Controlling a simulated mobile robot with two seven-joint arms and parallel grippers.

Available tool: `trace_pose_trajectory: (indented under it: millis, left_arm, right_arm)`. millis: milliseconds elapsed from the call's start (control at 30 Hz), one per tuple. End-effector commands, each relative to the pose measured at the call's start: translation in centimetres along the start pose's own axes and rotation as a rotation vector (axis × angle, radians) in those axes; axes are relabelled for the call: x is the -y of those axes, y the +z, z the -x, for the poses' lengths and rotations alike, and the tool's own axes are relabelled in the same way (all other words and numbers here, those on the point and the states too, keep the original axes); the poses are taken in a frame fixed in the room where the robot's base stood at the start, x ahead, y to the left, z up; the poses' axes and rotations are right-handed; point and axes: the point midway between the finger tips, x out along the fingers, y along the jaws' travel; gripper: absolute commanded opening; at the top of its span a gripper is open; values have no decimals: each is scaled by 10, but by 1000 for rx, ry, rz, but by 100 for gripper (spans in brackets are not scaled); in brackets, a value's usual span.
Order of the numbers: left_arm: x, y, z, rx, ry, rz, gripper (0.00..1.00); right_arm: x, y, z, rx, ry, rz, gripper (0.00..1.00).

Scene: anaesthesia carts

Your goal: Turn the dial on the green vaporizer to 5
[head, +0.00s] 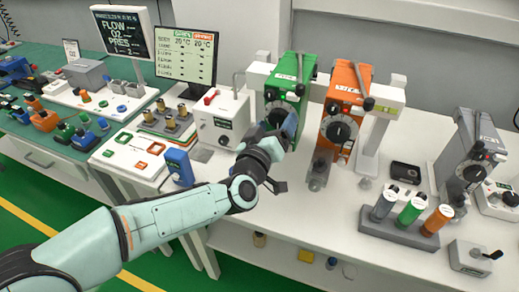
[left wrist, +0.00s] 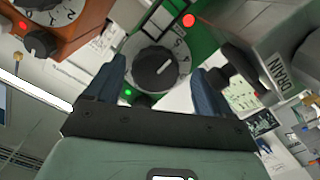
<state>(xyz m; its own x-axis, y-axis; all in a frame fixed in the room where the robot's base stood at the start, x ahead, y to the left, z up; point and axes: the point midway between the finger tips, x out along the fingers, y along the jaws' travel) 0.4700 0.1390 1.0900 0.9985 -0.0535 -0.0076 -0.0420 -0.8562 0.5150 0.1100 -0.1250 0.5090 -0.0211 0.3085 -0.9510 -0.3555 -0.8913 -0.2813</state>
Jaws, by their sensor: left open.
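The green vaporizer (head: 291,72) stands upright on the bench, left of the orange one. Its dial (head: 278,117) is partly hidden by my left gripper (head: 284,125) in the head view. In the left wrist view the black dial (left wrist: 155,68) sits on a pale numbered scale, with a short white mark on its face; I cannot tell which number it points to. The blue fingers of my left gripper (left wrist: 160,76) are open, one on each side of the dial, with visible gaps to the knob. My right gripper is not in view.
The orange vaporizer (head: 345,92) stands close on the right. A white box with a red lever (head: 222,120) stands on the left. A rack (head: 398,228) of coloured cylinders and a grey vaporizer (head: 468,150) are farther right. The bench front (head: 300,205) is clear.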

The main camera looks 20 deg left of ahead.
Motion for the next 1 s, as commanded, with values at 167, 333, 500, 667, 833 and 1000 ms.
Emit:
trace_pose_trajectory:
  millis: [167, 333, 500, 667, 833, 1000]
  left_arm:
    - [-9, -7, 0, -2, -5, -287, 82]
    - [-10, -7, 0, -4, -16, -554, 82]
    - [-11, -7, 0, -8, -28, -806, 82]
    - [-11, -6, 0, -10, -38, -1001, 82]
    - [-7, -2, 22, -9, -42, -1035, 82]
    - [-8, -1, 52, -10, -42, -1032, 82]
  right_arm:
    - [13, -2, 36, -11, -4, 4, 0]
    - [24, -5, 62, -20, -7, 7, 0]
    - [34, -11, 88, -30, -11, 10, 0]
    - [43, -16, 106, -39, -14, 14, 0]
    - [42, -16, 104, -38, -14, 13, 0]
    - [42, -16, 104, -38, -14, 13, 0]
